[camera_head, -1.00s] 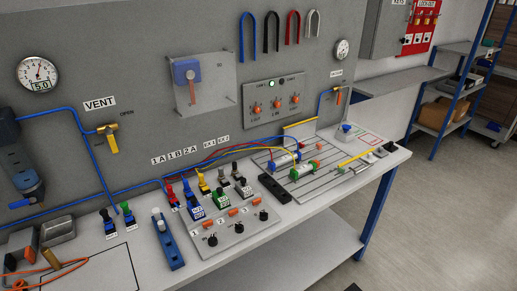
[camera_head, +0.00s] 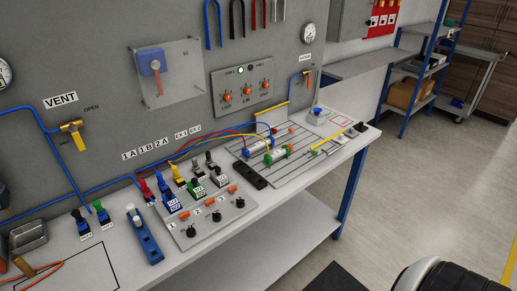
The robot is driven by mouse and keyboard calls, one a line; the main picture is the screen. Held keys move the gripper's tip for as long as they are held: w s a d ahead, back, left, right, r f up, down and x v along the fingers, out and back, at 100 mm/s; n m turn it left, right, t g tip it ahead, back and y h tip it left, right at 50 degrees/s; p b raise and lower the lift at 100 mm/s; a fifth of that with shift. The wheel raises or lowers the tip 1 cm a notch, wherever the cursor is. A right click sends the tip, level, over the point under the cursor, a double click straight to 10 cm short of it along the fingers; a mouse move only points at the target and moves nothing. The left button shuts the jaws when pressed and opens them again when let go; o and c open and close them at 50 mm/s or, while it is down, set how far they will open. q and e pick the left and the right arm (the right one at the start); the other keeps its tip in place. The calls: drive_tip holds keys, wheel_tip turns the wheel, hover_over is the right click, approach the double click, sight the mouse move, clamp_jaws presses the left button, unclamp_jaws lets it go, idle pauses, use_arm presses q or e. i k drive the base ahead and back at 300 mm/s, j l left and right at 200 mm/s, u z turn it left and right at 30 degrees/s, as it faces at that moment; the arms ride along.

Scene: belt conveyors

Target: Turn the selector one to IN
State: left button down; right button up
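A grey control box (camera_head: 190,239) on the bench carries three black selector knobs in a slanting row, with small number labels behind them. The nearest knob, at the left (camera_head: 191,231), appears to be selector one; the middle knob (camera_head: 217,217) and far knob (camera_head: 240,202) stand to its right. The knobs' pointing directions are too small to read. On the wall, an indicator panel (camera_head: 243,88) has three orange indicators with small labels that I cannot read surely. Neither gripper is in view.
Coloured valves and connectors (camera_head: 170,202) stand close behind the selectors. A blue device with a white top (camera_head: 144,237) stands to their left. A cylinder board (camera_head: 290,165) lies to the right. A yellow vent valve (camera_head: 72,137) is on the wall. Open floor (camera_head: 420,190) lies right of the bench.

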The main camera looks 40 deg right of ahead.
sight(191, 232)
drive_tip(key=z, duration=0.7)
drive_tip(key=k+l+u, duration=0.25)
drive_tip(key=l, duration=0.25)
